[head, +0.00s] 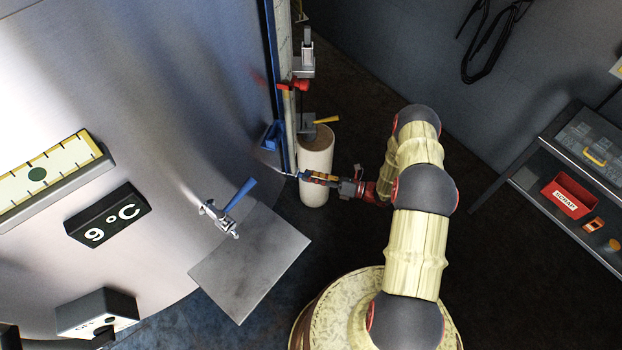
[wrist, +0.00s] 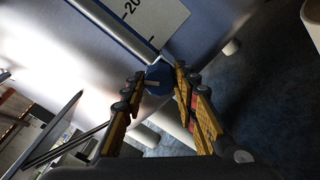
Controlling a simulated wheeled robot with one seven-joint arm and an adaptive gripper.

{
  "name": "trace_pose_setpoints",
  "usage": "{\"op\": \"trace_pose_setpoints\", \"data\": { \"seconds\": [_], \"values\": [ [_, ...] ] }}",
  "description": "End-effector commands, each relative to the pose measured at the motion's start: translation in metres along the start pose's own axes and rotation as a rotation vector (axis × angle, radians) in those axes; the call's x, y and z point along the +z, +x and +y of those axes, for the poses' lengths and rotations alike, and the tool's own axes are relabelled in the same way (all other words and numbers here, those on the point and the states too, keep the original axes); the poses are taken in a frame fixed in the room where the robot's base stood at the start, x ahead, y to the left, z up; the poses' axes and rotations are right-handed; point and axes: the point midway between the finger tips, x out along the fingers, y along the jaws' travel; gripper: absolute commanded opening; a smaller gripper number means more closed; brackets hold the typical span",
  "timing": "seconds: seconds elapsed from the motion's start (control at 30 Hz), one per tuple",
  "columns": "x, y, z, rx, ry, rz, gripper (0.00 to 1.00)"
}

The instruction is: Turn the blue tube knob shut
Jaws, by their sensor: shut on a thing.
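The blue tube knob (wrist: 159,76) shows in the wrist view between my fingertips, at the lower end of a pale, blue-edged sight tube (wrist: 115,32). A short light mark shows on its face. My gripper (wrist: 156,84) is shut on the knob, one finger on each side. In the head view my gripper (head: 301,176) reaches left to the foot of the tube (head: 289,125), in front of the white cylinder. The knob itself is too small and covered to make out in that view.
A blue-handled tap (head: 236,196) juts from the tank above a grey plate (head: 250,262). A red-handled valve (head: 293,85) and a yellow lever (head: 326,120) are near the tube. The white cylinder (head: 317,150) stands behind my gripper. A shelf (head: 540,150) is at right.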

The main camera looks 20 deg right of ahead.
Motion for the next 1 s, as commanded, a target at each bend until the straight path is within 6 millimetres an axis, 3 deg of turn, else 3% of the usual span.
{"op": "trace_pose_setpoints", "data": {
  "seconds": [0.5,1.0],
  "values": [
    [0.0000,-0.0002,-0.0004,-0.004,0.435,-0.017,0.04],
    [0.0003,-0.0003,-0.0005,-0.006,0.604,-0.024,0.04]
  ]
}}
